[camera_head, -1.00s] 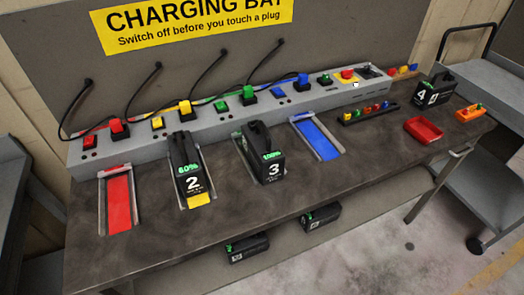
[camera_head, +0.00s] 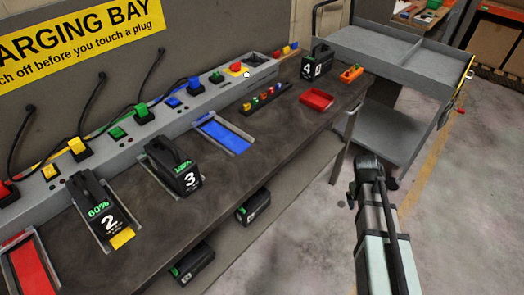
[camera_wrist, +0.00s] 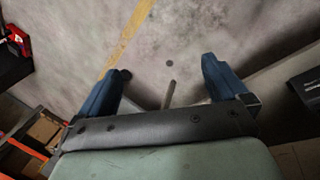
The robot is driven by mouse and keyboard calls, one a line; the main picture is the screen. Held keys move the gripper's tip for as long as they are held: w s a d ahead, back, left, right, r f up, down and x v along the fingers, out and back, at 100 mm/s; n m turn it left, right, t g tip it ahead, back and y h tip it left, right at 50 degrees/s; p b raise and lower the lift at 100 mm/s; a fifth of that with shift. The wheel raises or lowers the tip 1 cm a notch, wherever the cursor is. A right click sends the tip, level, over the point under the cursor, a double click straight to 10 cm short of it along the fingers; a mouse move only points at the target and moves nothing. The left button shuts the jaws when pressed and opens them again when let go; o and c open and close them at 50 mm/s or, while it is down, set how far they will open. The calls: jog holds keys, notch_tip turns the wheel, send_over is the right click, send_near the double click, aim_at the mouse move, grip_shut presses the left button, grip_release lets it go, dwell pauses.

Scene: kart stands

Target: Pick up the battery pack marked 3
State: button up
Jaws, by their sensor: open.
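The battery pack marked 3 (camera_head: 174,166) is black with a top handle, a white 3 and a green 100% readout. It stands on a charging cradle on the bench, in the middle left of the head view. My gripper (camera_wrist: 165,80) is open and empty in the wrist view, its two blue fingers apart over the floor. In the head view my arm (camera_head: 380,225) shows at the right, off the bench and well to the right of pack 3. Pack 3 is not recognisable in the wrist view.
Pack 2 (camera_head: 97,205) stands left of pack 3, and an empty blue cradle (camera_head: 225,134) is at its right. A power strip (camera_head: 150,125) with plugs and cables runs behind. Pack 4 (camera_head: 317,62), a red tray (camera_head: 316,99) and a grey cart (camera_head: 395,60) are further right.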

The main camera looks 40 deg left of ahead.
jog(key=s+a+r+n+t+y, duration=0.1)
jog(key=a+r+n+t, duration=0.1)
jog(key=a+r, duration=1)
jog(key=s+a+r+n+t+y, duration=0.1)
jog(key=a+r+n+t, duration=0.1)
jog(key=a+r, duration=1.05)
notch_tip(320, 180, up, 14)
jog(key=n+g+y, duration=0.4)
jog(key=g, duration=0.3)
send_over(165, 142)
jog(key=d, duration=0.4)
jog(key=shift+s+f, duration=0.1)
jog(key=shift+f, duration=0.05)
jog(key=shift+w+a+x, duration=0.1)
jog(key=shift+a+x, duration=0.05)
jog(key=shift+x, duration=3.1)
jog(key=shift+w+a+x, duration=0.1)
jog(key=shift+a+x, duration=0.1)
jog(key=shift+x, duration=3.05)
jog(key=shift+w, duration=0.1)
jog(key=shift+c, duration=0.2)
